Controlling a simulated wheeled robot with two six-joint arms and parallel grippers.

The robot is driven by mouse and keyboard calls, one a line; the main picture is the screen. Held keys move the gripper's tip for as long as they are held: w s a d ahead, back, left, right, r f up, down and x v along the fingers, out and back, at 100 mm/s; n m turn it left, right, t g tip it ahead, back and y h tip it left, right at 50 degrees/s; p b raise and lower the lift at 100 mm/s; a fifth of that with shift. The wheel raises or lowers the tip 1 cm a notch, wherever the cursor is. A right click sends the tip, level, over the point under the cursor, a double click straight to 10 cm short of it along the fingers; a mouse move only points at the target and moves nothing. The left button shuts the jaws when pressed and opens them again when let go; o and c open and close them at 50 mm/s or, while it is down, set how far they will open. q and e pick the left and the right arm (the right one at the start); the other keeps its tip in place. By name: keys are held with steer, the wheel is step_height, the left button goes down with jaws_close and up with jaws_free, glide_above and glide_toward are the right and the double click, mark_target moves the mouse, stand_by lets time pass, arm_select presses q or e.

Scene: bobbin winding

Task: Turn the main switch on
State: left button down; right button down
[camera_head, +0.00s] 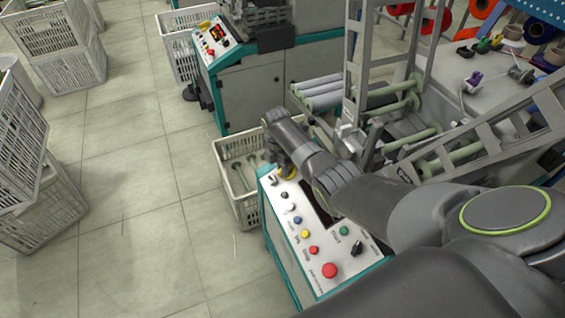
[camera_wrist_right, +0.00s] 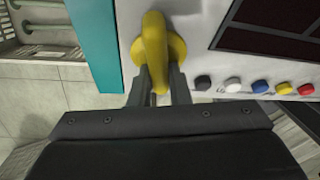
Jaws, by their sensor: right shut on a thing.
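The main switch is a yellow rotary handle (camera_wrist_right: 153,40) at the corner of the machine's control panel (camera_head: 318,275). In the head view only a bit of yellow (camera_head: 287,172) shows beside my right gripper (camera_head: 284,160). In the right wrist view my right gripper (camera_wrist_right: 158,72) has one finger on each side of the handle's near end and is shut on it. The handle points roughly along the gripper's direction. Its round yellow base lies against the panel. My left gripper is not in view.
A row of buttons, black, white, blue (camera_head: 297,219), yellow and red, runs along the panel beside the switch. A large red button (camera_head: 329,270) and a black knob (camera_head: 357,248) sit at the near end. A white crate (camera_head: 240,205) stands left of the machine.

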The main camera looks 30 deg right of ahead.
steer(key=m+p, duration=0.1)
steer(key=m+t+p, duration=0.1)
steer(key=m+p, duration=0.2)
steer(key=shift+w+r+t, duration=0.1)
steer(key=shift+r+t, duration=0.15)
steer(key=shift+t, duration=0.15)
steer(key=shift+w+f+m+t+h+p, duration=0.15)
steer(key=shift+m+t+p, duration=0.15)
steer(key=shift+m+p, duration=0.45)
steer(key=shift+s+m+t+h+p, duration=0.15)
steer(key=shift+m+t+p, duration=0.15)
steer(key=shift+m, duration=0.75)
steer(key=shift+w, duration=0.15)
steer(key=c, duration=1.4)
jaws_free()
steer(key=shift+o, duration=0.2)
steer(key=shift+r, duration=0.25)
steer(key=p+v, duration=0.2)
steer(key=v, duration=0.4)
steer(key=p+v, duration=0.1)
steer(key=v, duration=0.9)
steer(key=shift+s+r, duration=0.3)
steer(key=shift+r, duration=0.05)
